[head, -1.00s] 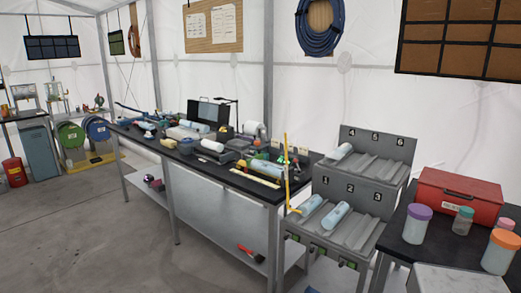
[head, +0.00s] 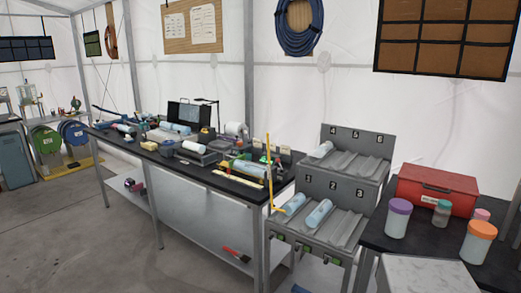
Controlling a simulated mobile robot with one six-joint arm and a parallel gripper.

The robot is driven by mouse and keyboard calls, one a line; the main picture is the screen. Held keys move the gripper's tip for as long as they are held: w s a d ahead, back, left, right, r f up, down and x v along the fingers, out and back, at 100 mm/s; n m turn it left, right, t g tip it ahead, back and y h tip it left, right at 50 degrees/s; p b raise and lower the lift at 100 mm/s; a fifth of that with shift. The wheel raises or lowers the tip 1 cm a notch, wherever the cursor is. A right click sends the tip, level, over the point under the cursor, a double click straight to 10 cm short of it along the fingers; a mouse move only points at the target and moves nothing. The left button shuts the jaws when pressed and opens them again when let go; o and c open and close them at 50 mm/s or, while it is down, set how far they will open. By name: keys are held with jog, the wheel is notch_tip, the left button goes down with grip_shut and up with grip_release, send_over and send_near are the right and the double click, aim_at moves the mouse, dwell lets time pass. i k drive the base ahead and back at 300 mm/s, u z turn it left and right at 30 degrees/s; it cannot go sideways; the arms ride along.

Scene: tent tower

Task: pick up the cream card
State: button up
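I cannot single out the cream card with certainty in the head view. A long, flat cream strip (head: 238,180) lies near the front edge of the black-topped workbench (head: 205,178). Small cream pieces (head: 285,151) show at the back right of the same bench, too small to identify. My gripper is not in view.
A grey numbered rack (head: 335,190) holding pale blue cylinders stands right of the bench. A dark table at right carries a red case (head: 437,190), a purple-lidded jar (head: 398,220) and an orange-lidded jar (head: 478,243). Grey floor is open at left.

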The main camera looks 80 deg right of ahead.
aim_at(257, 142)
jog(key=i, duration=3.45)
jog(key=u, duration=0.95)
jog(key=k, duration=0.2)
jog(key=z, duration=3.1)
